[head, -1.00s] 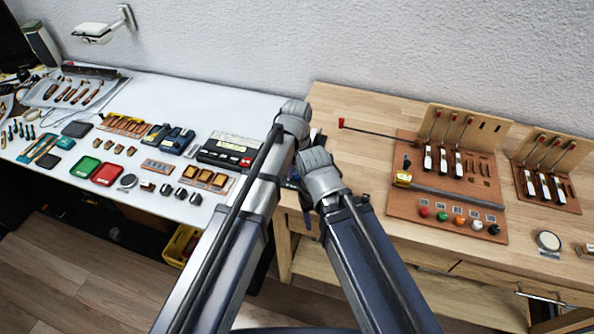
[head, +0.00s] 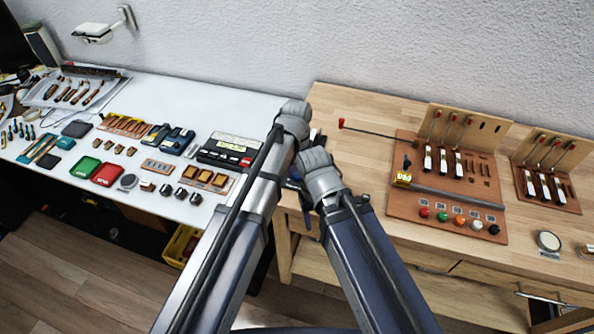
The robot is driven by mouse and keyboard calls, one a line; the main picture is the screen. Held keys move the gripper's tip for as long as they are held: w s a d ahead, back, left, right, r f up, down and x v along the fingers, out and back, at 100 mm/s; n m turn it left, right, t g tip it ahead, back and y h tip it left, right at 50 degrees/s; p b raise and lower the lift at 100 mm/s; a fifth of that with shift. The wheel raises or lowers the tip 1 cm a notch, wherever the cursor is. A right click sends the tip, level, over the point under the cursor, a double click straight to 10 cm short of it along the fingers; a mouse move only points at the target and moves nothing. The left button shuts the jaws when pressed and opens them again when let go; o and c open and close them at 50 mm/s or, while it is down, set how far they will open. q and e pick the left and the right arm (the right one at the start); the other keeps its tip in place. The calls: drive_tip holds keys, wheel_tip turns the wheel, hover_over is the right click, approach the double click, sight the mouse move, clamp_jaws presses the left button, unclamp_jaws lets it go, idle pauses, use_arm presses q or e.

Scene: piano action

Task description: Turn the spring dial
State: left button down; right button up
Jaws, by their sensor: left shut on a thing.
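My left gripper (head: 318,138) shows only as a small dark and pale part beside my wrist joints, near the left end of the wooden bench. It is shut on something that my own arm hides. My right gripper cannot be made out. I cannot pick out the spring dial for certain. A round pale-faced disc (head: 548,240) lies at the bench's right side.
The wooden bench (head: 360,105) also carries a red-ended rod (head: 341,123), coloured knobs (head: 458,221) and a second key stand (head: 545,183). The white table (head: 215,100) at left holds trays, boxes and a black device (head: 228,150). Bare wood shows behind the rod.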

sight(297, 174)
use_arm(q)
drive_tip(key=c, duration=0.5)
unclamp_jaws()
drive_tip(key=shift+r, duration=0.1)
wheel_tip(297, 174, up, 8)
drive_tip(key=p, duration=0.8)
use_arm(e)
wheel_tip(297, 174, up, 8)
use_arm(q)
drive_tip(key=shift+f, duration=0.2)
use_arm(e)
drive_tip(key=shift+f, duration=0.1)
